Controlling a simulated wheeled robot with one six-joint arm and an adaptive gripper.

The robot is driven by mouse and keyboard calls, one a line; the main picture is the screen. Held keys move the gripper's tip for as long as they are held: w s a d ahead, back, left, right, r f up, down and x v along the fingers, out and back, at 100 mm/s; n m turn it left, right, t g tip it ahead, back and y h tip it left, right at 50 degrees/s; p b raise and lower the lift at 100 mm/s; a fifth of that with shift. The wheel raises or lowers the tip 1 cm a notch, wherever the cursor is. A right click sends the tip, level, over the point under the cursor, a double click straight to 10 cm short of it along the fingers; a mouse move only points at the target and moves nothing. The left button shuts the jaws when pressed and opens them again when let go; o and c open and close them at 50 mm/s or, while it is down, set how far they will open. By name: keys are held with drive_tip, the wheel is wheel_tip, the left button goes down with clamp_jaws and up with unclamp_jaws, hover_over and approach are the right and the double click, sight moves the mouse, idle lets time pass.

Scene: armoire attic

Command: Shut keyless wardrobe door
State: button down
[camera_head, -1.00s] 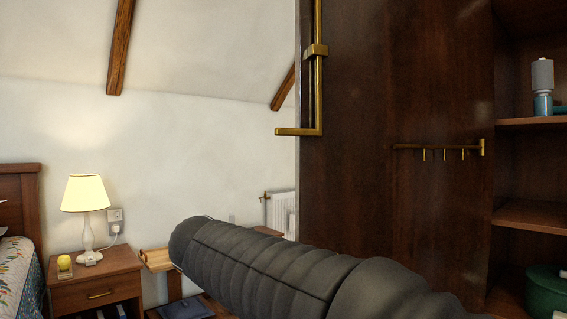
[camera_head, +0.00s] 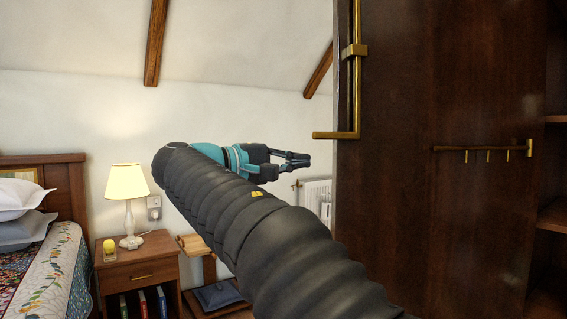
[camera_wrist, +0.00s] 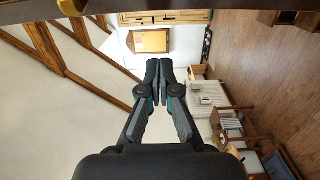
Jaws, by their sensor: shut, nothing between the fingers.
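The dark wooden wardrobe door (camera_head: 435,230) stands open on the right of the head view, with its inner face towards me. It carries a brass rod (camera_head: 356,90) with a foot at its left edge and a brass hook rail (camera_head: 485,149). The wardrobe's inside (camera_head: 556,215) shows at the far right. My gripper (camera_head: 308,160) is shut and empty, just left of the door's edge in the head view; whether it touches the door I cannot tell. In the wrist view my gripper (camera_wrist: 160,68) points into the room, its fingers together.
A nightstand (camera_head: 138,270) with a lit lamp (camera_head: 127,195) and a bed (camera_head: 45,265) stand at the left. A white radiator (camera_head: 317,196) is on the wall behind my gripper. Wooden floor (camera_wrist: 265,55) shows clear in the wrist view.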

drive_tip(key=shift+s+d, duration=0.25)
drive_tip(key=shift+d, duration=0.55)
drive_tip(key=shift+s+d, duration=0.2)
drive_tip(key=shift+d, duration=0.6)
drive_tip(key=shift+s+d, duration=0.25)
drive_tip(key=shift+d, duration=0.55)
